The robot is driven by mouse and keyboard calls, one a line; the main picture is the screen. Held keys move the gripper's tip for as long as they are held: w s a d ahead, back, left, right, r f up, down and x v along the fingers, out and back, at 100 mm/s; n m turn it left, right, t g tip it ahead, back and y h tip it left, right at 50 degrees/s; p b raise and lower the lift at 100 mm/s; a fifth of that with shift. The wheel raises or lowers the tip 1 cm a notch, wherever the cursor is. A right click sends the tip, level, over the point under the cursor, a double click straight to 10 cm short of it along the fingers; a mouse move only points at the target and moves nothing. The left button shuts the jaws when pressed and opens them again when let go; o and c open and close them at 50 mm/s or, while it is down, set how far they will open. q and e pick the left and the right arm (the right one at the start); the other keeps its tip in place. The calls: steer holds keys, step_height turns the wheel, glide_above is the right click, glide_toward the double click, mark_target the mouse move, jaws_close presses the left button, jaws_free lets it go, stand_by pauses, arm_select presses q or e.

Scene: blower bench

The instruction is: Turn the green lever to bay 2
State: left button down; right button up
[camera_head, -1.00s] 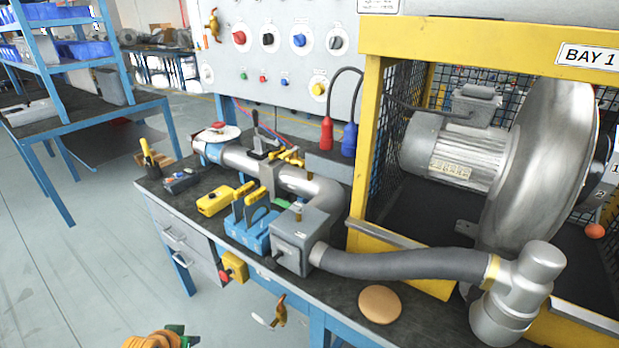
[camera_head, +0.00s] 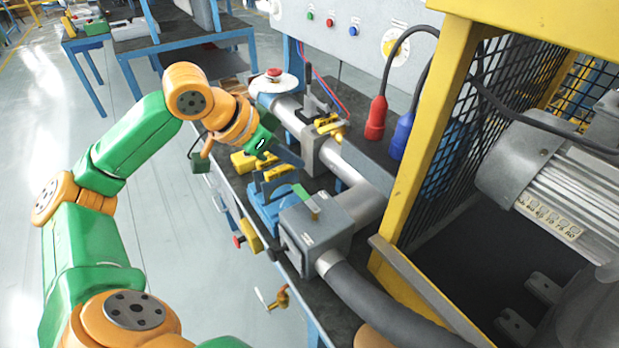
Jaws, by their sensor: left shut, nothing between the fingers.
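A small green handle (camera_head: 306,197), which looks like the green lever, stands on top of the grey box (camera_head: 316,228) where the metal pipe and the dark hose meet. My left gripper (camera_head: 292,158) is shut and empty. It appears above the bench at the yellow and blue parts, up and left of the green handle and apart from it in the picture. Its fingers are small and partly blend with the parts behind. No bay label shows now. My right gripper is out of view.
A yellow-framed mesh cage (camera_head: 425,130) with a blower motor fills the right side. Red (camera_head: 376,118) and blue (camera_head: 402,135) plugs hang beside it. A blue clamp-like part (camera_head: 268,205) stands left of the grey box. The dark hose (camera_head: 375,305) runs toward the lower right.

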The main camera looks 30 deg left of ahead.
mark_target(304, 190)
arm_select(q)
steer(key=p+x, duration=0.1)
steer(key=x, duration=0.9)
steer(key=shift+w+d+f, duration=0.15)
steer(key=shift+w+f, duration=0.05)
steer(key=shift+w, duration=0.05)
steer(key=s, duration=0.1)
steer(key=s+a, duration=0.1)
steer(key=s, duration=0.1)
steer(key=shift+s+a, duration=0.2)
steer(key=shift+a, duration=0.15)
steer(key=shift+s+r, duration=0.15)
steer(key=shift+s, duration=0.15)
steer(key=shift+w, duration=0.15)
